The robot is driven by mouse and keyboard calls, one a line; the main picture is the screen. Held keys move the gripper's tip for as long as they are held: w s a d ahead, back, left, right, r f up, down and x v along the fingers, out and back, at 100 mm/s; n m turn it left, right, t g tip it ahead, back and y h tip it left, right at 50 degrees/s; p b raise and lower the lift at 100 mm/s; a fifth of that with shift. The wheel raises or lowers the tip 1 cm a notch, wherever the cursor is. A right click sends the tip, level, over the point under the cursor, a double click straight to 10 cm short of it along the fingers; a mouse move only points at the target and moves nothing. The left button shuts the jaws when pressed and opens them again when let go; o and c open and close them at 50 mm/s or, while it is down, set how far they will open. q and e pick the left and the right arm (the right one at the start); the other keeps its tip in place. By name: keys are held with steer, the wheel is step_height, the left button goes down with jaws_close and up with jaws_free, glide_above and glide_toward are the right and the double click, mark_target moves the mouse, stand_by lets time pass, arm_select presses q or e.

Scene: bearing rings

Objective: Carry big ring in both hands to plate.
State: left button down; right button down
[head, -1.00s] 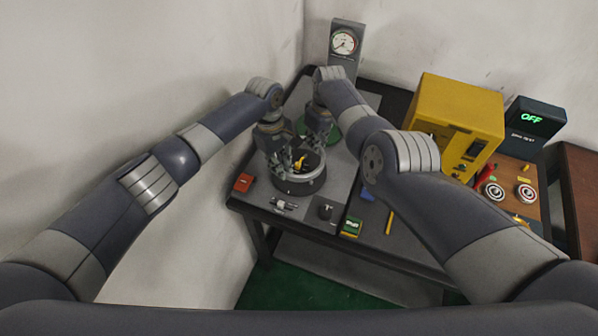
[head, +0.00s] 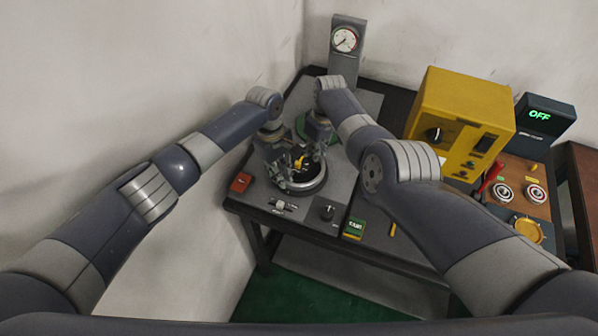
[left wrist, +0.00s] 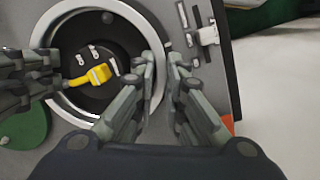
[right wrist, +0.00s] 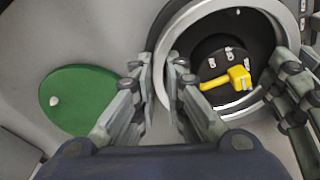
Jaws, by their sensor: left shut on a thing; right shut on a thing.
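The big ring (head: 312,189) is a silver-grey hoop at the near left of the grey table top. My left gripper (head: 283,180) is shut on the ring's left side; the left wrist view shows the ring wall (left wrist: 157,68) at its fingertips (left wrist: 165,65). My right gripper (head: 319,153) is shut on the ring's far side; the right wrist view shows the ring (right wrist: 168,42) at its fingertips (right wrist: 163,72). A green round plate (head: 303,128) lies behind the ring, partly hidden by the arms. Any gap under the ring is unclear.
A yellow-handled piece (head: 299,162) shows inside the ring, over a dark round part (right wrist: 222,62). A red block (head: 241,182), a small metal fitting (head: 283,206), a black knob (head: 327,212) and a green-yellow box (head: 354,228) lie near the front edge. A yellow machine (head: 460,120) stands right.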

arm_select(q)
steer(key=shift+a+f, duration=0.25)
steer(key=shift+a, duration=0.1)
arm_select(e)
steer(key=shift+s+d+f, duration=0.2)
steer(key=shift+s+f, duration=0.15)
steer(key=shift+f, duration=0.05)
arm_select(q)
steer(key=c, duration=1.7)
jaws_free()
arm_select(e)
steer(key=c, duration=1.6)
jaws_free()
steer(key=shift+s+f, duration=0.1)
steer(key=shift+c, duration=0.2)
arm_select(q)
steer(key=shift+o, duration=0.2)
arm_select(e)
steer(key=shift+a, duration=0.1)
arm_select(q)
steer(key=shift+d, duration=0.2)
arm_select(e)
steer(key=shift+w, duration=0.2)
